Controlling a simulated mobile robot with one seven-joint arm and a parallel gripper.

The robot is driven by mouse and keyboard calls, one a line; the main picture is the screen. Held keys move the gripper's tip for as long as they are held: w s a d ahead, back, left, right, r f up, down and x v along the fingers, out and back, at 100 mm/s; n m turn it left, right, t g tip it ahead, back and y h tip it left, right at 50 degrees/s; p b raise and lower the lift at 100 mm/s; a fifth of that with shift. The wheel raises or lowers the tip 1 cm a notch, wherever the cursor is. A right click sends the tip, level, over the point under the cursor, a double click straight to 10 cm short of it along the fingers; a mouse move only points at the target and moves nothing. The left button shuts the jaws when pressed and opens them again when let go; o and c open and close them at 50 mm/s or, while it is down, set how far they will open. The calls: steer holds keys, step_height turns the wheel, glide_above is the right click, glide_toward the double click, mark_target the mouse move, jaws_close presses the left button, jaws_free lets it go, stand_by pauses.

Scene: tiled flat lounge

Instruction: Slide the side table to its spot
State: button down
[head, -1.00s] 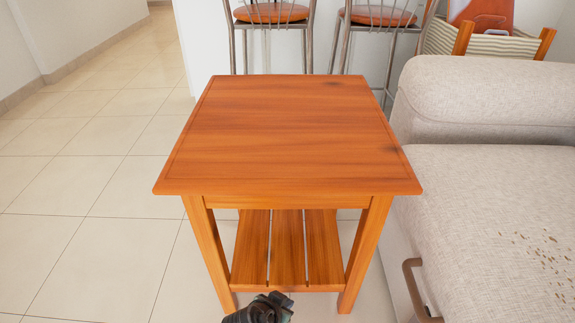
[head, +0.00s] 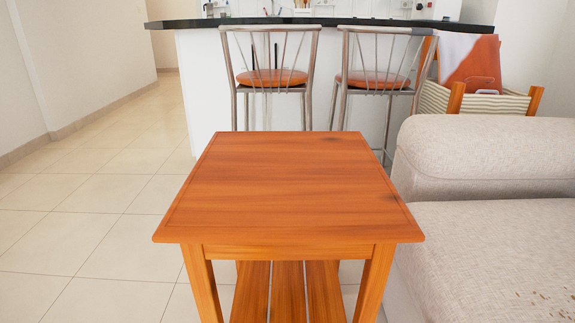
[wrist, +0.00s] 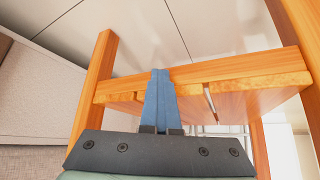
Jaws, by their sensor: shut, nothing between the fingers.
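The orange-brown wooden side table (head: 290,185) stands upright straight ahead in the head view, beside the sofa. Its slatted lower shelf (head: 288,290) shows between the front legs. In the wrist view, my gripper (wrist: 160,72) is shut and empty, its blue fingers pointing at the edge of the table's shelf (wrist: 235,82). The fingertips overlap that edge in the picture; I cannot tell whether they touch it. A table leg (wrist: 95,85) is to the left of the fingers. My gripper is out of the head view. No marked spot for the table is visible.
A light grey sofa (head: 490,240) stands close along the table's right side. Two bar stools (head: 270,78) and a white counter (head: 195,90) with a dark top are behind the table. A striped basket (head: 480,100) is at the back right. Open tiled floor (head: 90,235) lies to the left.

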steer(key=shift+w+b, duration=2.25)
steer(key=shift+w, duration=0.4)
steer(key=shift+w+r, duration=0.25)
steer(key=shift+w, duration=1.25)
